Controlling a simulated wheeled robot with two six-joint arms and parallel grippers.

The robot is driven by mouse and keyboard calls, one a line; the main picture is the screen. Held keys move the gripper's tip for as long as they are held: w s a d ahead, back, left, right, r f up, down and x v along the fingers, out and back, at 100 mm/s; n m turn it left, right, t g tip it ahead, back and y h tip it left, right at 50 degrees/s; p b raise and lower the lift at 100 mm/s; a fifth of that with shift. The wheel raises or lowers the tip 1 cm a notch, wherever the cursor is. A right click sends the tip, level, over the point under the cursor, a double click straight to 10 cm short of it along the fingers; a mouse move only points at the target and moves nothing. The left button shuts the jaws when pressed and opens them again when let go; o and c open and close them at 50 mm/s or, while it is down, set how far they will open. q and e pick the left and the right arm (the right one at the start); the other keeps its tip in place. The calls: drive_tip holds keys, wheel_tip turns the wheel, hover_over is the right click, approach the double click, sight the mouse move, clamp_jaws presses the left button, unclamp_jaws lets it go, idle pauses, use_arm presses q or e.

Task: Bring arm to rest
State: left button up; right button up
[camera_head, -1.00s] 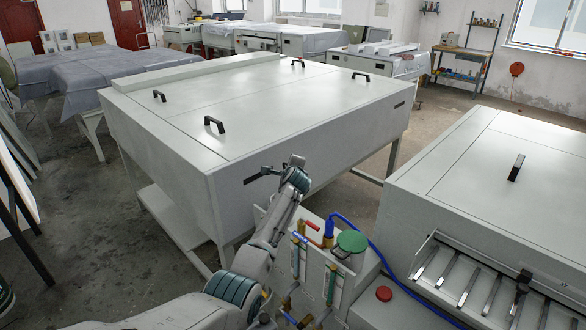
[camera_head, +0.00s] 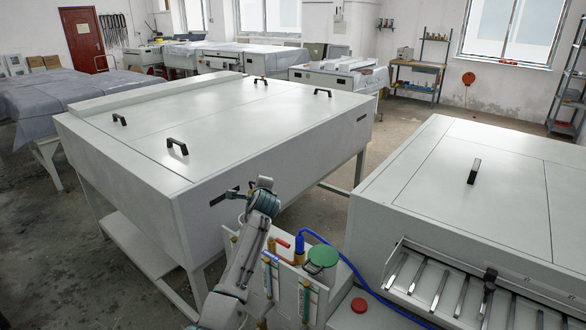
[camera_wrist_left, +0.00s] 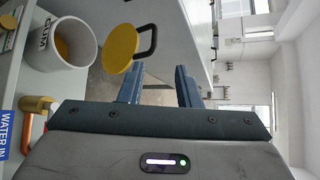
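My left arm rises from the bottom of the head view, and its dark gripper (camera_head: 226,196) is in front of the near side of the large grey machine (camera_head: 240,125). I cannot tell whether it touches the machine there. In the left wrist view the two fingers of my left gripper (camera_wrist_left: 158,86) stand apart with nothing between them. My right gripper is not in view.
Right of my arm are a green round lid (camera_head: 322,254), a red button (camera_head: 359,305) and a blue hose (camera_head: 345,262). A second grey machine with rollers (camera_head: 430,200) stands at right. The wrist view shows a white container (camera_wrist_left: 58,42) and a yellow lid (camera_wrist_left: 120,48).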

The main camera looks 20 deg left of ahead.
use_arm(q)
drive_tip(key=s+f+n+g+h, duration=0.15)
drive_tip(key=s+f+n, duration=0.25)
drive_tip(key=s+f, duration=0.65)
drive_tip(key=s+f+n+g+h, duration=0.1)
drive_tip(key=s+f+n+g, duration=0.45)
drive_tip(key=s, duration=0.85)
drive_tip(key=s+d+f+n+g+h, duration=0.1)
drive_tip(key=s+d+n+h, duration=0.15)
drive_tip(key=s, duration=1.55)
drive_tip(key=s+d+f+n+g+h, duration=0.1)
drive_tip(key=s+d+n, duration=0.3)
drive_tip(key=s, duration=1.3)
wheel_tip(320, 180, down, 30)
drive_tip(key=a+f+g+b, duration=0.1)
drive_tip(key=a+g+b, duration=0.1)
drive_tip(key=a, duration=0.1)
drive_tip(key=s+a+f+b, duration=0.1)
drive_tip(key=s+f, duration=1.7)
drive_tip(key=f, duration=0.3)
drive_tip(key=shift+s+f+g+b, duration=0.35)
drive_tip(key=shift+f+g, duration=0.05)
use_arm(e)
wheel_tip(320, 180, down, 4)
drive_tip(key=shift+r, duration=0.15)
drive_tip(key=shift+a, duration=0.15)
